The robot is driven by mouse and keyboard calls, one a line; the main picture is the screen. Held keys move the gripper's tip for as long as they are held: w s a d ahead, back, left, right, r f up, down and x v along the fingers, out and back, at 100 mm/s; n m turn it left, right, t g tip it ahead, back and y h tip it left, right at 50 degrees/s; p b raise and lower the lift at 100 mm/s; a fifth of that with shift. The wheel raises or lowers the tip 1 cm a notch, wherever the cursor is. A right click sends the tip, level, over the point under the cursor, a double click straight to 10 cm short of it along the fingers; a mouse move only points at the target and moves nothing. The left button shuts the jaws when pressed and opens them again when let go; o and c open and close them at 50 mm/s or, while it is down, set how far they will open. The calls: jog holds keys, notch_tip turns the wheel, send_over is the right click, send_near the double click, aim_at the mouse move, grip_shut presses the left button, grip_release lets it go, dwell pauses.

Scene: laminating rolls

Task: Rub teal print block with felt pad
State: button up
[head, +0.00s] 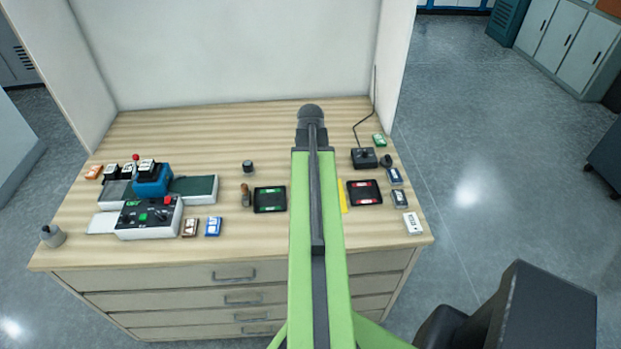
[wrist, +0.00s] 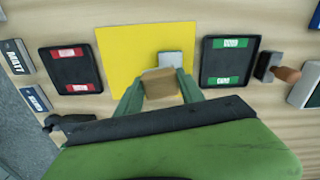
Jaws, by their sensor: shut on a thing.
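My gripper (wrist: 160,84) is shut on a tan block (wrist: 159,92) over the yellow mat (wrist: 118,50) in the wrist view. The tan block may be the felt pad; its underside is hidden. A light grey square piece (wrist: 170,59) shows on the mat just beyond it, partly covered by the tan block. I cannot tell whether they touch. No block is clearly teal; a small green block (head: 379,140) lies at the back right of the bench in the head view. My arm hides the gripper and most of the mat there.
A green-marked tray (head: 270,209) and a red-marked tray (head: 365,202) flank the mat. A wooden-handled tool (wrist: 284,72) lies beside the green-marked tray. A machine (head: 150,218) stands at left, with several labelled blocks nearby. More blocks (head: 413,222) line the right edge.

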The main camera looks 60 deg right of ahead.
jog(key=shift+r, duration=0.7)
jog(key=shift+p, duration=0.3)
notch_tip(320, 180, up, 3)
jog(key=p, duration=0.3)
jog(key=shift+r, duration=0.1)
